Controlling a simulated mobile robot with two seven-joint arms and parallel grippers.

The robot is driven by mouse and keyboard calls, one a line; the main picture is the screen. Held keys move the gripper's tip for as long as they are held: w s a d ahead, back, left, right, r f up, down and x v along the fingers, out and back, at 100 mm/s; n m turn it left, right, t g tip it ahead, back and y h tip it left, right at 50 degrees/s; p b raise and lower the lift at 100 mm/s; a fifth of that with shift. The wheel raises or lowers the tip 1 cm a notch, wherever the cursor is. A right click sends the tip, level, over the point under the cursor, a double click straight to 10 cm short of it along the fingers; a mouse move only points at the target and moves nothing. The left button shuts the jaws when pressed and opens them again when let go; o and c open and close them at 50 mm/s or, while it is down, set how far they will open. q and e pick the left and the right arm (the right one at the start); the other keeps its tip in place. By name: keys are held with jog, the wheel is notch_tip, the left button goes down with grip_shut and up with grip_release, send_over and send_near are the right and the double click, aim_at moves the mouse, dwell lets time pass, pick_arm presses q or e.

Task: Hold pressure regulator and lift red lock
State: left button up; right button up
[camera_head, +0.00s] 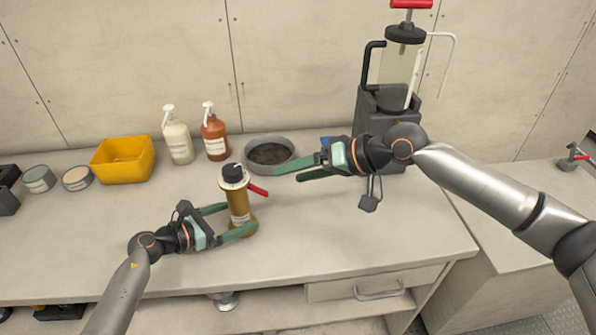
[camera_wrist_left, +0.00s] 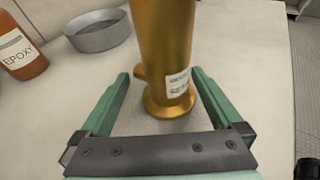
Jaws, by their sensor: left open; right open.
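The pressure regulator (camera_head: 238,203) is a brass cylinder with a flanged foot and a black cap, upright on the counter. A red lock (camera_head: 258,190) sticks out to the right near its top. My left gripper (camera_head: 241,219) is open, with its green fingers on either side of the lower brass body. In the left wrist view the brass body (camera_wrist_left: 163,55) stands between the spread fingers (camera_wrist_left: 158,85), with gaps on both sides. My right gripper (camera_head: 286,174) is open and empty, to the right of the red lock and slightly above it in the picture.
A grey bowl (camera_head: 282,142) with dark contents stands behind my right gripper. A red-brown epoxy bottle (camera_head: 215,138), a cream bottle (camera_head: 178,142), a yellow bin (camera_head: 124,172) and tins stand at the back left. A pump-like device (camera_head: 385,105) stands behind my right arm. The front counter is clear.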

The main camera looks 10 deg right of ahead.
pick_arm(q)
jog(key=shift+w+d+f, duration=0.1)
jog(key=shift+w+d, duration=0.05)
jog(key=shift+d, duration=0.1)
jog(key=shift+c, duration=0.2)
jog(key=c, duration=1.2)
jog(key=o, duration=1.1)
jog(key=shift+o, duration=0.2)
jog(key=shift+a, duration=0.15)
jog(key=shift+s+a+r, duration=0.25)
jog(key=shift+s+a, duration=0.2)
jog(key=shift+a, duration=0.05)
jog(key=shift+w+d, duration=0.15)
jog(key=shift+d, duration=0.05)
